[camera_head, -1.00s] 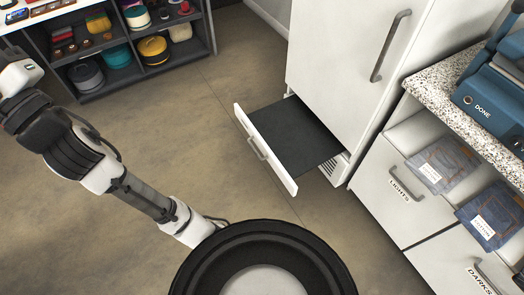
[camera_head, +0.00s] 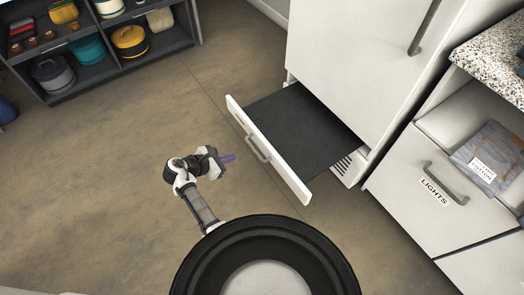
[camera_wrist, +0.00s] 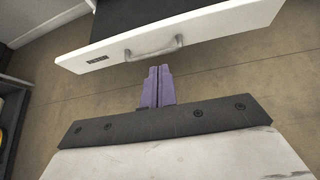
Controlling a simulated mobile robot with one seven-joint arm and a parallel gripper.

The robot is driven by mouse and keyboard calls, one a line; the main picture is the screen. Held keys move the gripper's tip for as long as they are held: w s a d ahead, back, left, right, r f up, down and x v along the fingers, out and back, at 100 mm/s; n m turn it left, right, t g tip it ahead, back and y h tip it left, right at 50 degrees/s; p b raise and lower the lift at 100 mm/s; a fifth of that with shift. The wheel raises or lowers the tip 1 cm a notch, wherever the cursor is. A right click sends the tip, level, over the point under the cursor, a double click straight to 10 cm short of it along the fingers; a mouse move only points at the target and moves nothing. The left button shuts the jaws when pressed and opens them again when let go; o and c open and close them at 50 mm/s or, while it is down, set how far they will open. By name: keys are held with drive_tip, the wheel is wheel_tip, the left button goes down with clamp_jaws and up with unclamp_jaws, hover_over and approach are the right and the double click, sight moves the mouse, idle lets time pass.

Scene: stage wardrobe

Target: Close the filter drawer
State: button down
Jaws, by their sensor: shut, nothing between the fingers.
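The filter drawer (camera_head: 305,128) is pulled out from the bottom of a tall white cabinet. It has a white front with a grey bar handle (camera_head: 256,147) and a dark inside surface. In the wrist view, the drawer front (camera_wrist: 200,33) crosses the top, with its handle (camera_wrist: 154,49) near the middle. My gripper (camera_head: 228,158), with purple fingers, is a little left of the drawer front in the head view, pointing toward it. In the wrist view, the fingertips (camera_wrist: 158,72) are together and empty, just below the handle; I cannot tell whether they touch the front.
The tall white cabinet (camera_head: 345,55) stands behind the drawer. A white drawer unit labelled LIGHTS (camera_head: 440,190) with a speckled counter (camera_head: 492,62) is at right. The floor left of the drawer is clear.

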drive_tip(key=d+f, duration=0.2)
drive_tip(key=b, duration=0.1)
approach(270, 150)
drive_tip(key=shift+g+h, duration=0.4)
drive_tip(key=w+d+f, duration=0.1)
drive_tip(key=w+f, duration=0.1)
drive_tip(key=w+d+f, duration=0.1)
drive_tip(key=f, duration=0.1)
drive_tip(key=shift+d, duration=0.3)
drive_tip(key=shift+w+d, duration=0.45)
drive_tip(key=shift+d, duration=0.1)
drive_tip(key=shift+w+d, duration=0.35)
drive_tip(key=shift+d, duration=0.15)
drive_tip(key=w+d+b, duration=0.2)
drive_tip(key=w+d, duration=0.3)
drive_tip(key=d, duration=0.2)
drive_tip(key=w+d+b, duration=0.2)
drive_tip(key=w+d, duration=0.4)
drive_tip(key=d, duration=0.2)
drive_tip(key=w+d+b, duration=0.2)
drive_tip(key=w+d, duration=0.3)
drive_tip(key=d, duration=0.3)
drive_tip(key=shift+w+b, duration=0.25)
drive_tip(key=shift+b, duration=0.05)
drive_tip(key=shift+s+a, duration=0.1)
drive_tip(key=shift+a, duration=0.05)
